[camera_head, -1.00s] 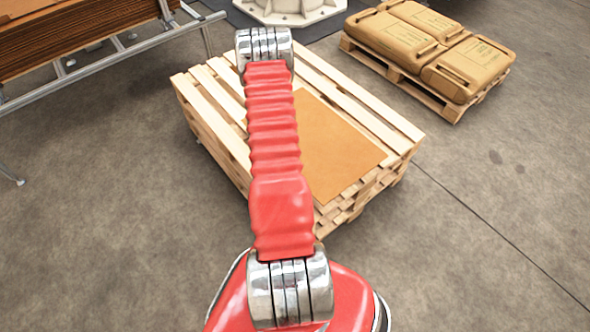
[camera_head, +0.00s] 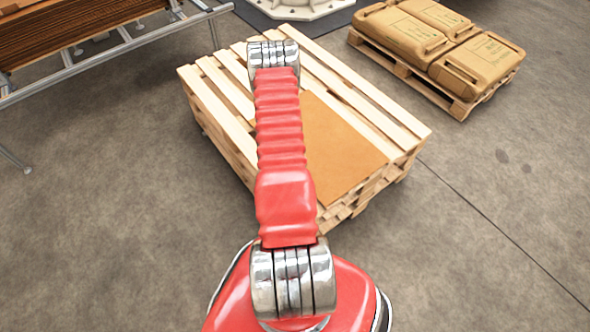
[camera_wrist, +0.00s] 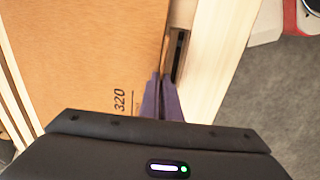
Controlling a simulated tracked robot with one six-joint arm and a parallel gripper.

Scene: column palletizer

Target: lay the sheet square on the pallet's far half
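The sheet (camera_head: 343,150) is flat, orange-brown cardboard. In the head view it lies over the near right part of the slatted wooden pallet (camera_head: 222,112), and my arm hides part of it. In the wrist view the sheet (camera_wrist: 80,60) fills the left and carries a printed "320". My gripper (camera_wrist: 160,82) shows there with its two dark fingers close together at the sheet's right edge, and they look shut on that edge. Pale pallet boards (camera_wrist: 228,45) show beyond the edge. My gripper is hidden in the head view. I cannot tell how far the sheet is above the boards.
A metal rack (camera_head: 130,45) with a stack of brown sheets (camera_head: 60,30) stands at the upper left. A second pallet (camera_head: 440,97) with tan sacks (camera_head: 405,35) is at the upper right. A white pedestal base (camera_head: 300,8) stands behind. The floor right of the pallet is clear.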

